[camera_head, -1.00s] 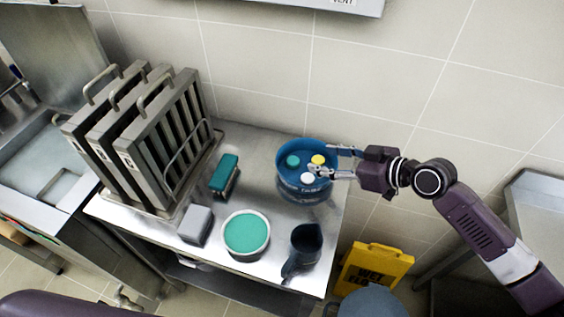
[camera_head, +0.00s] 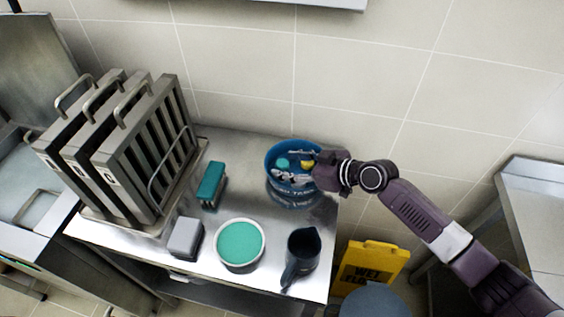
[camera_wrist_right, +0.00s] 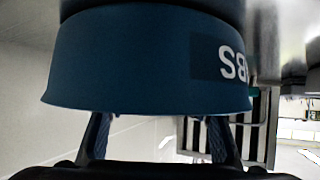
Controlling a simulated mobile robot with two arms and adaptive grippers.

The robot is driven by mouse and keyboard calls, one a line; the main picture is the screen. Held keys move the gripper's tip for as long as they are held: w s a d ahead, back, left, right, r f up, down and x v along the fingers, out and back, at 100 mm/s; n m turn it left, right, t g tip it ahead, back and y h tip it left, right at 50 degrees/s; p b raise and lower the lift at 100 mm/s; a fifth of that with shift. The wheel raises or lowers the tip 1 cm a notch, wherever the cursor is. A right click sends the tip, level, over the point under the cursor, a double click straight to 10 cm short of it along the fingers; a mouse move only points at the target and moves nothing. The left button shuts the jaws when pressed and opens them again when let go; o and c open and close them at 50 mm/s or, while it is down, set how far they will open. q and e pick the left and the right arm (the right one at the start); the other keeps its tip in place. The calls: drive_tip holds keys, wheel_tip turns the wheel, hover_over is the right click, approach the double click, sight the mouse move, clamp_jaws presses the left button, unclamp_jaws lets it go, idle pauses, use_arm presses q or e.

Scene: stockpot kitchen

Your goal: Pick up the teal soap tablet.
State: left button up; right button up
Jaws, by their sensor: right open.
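The teal soap tablet (camera_head: 282,162) is a small round disc inside the blue tub (camera_head: 268,176), toward its left back. A yellow tablet (camera_head: 307,164) lies to its right, partly covered by my gripper. My right gripper (camera_head: 291,165) reaches in from the right over the tub. Its fingers are spread, one behind and one in front, with the tips close to the teal tablet; I cannot tell whether they touch it. In the right wrist view the tub's wall (camera_wrist_right: 130,55) hides the fingertips and the tablets. My left gripper is not in view.
On the steel table (camera_head: 262,211) stand a teal-topped brush (camera_head: 210,182), a grey block (camera_head: 185,237), a white bowl with green contents (camera_head: 240,243) and a dark jug (camera_head: 302,253). Metal racks (camera_head: 130,150) stand left. A yellow sign (camera_head: 370,265) stands off the table's right end.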

drive_tip(key=shift+w+a+f, duration=0.25)
drive_tip(key=shift+a+f, duration=0.05)
drive_tip(key=shift+a, duration=0.1)
drive_tip(key=shift+c, duration=0.5)
drive_tip(key=c, duration=1.1)
drive_tip(key=shift+o, duration=0.2)
